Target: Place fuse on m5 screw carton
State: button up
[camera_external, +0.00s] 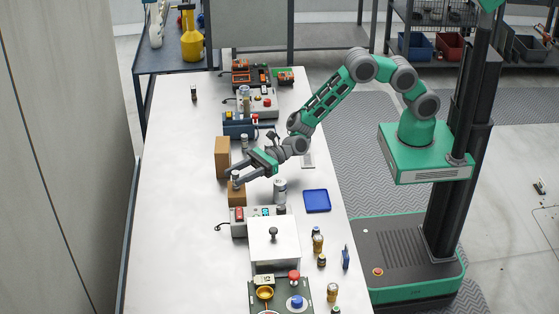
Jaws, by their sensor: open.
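A small brown carton (236,196) stands on the white table, left of the middle; it may be the M5 screw carton, but no label is readable. A small pale cylinder (236,175), probably the fuse, appears upright on top of this carton. My gripper (232,180) reaches in from the right with its fingers open, one on each side of the cylinder. Whether a finger touches the cylinder is too small to tell. The fingers hide part of the carton's top. A taller brown carton (222,156) stands just behind.
A silver can (280,190) and a blue tray (317,201) are right of the carton. A device with a red button (239,214) and a white box (274,240) stand in front. A blue machine (238,126) is behind. The table's left side is clear.

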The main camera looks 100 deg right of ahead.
jog(key=b+v, duration=0.1)
jog(key=v, duration=0.7)
jog(key=shift+d, duration=0.1)
jog(key=s+d+r+n+g+h, duration=0.1)
jog(key=s+d+n+g+h, duration=0.2)
jog(key=s+d+n, duration=0.3)
jog(key=s+d+r+n+g+h, duration=0.1)
jog(key=s+d+n+g+h, duration=0.2)
jog(key=s+n, duration=1)
jog(key=s+d+r+n+g+h, duration=0.1)
jog(key=s+d+n+g+h, duration=0.3)
jog(key=s+d+n, duration=0.6)
jog(key=s+g, duration=0.1)
jog(key=s, duration=0.3)
jog(key=shift+g, duration=0.3)
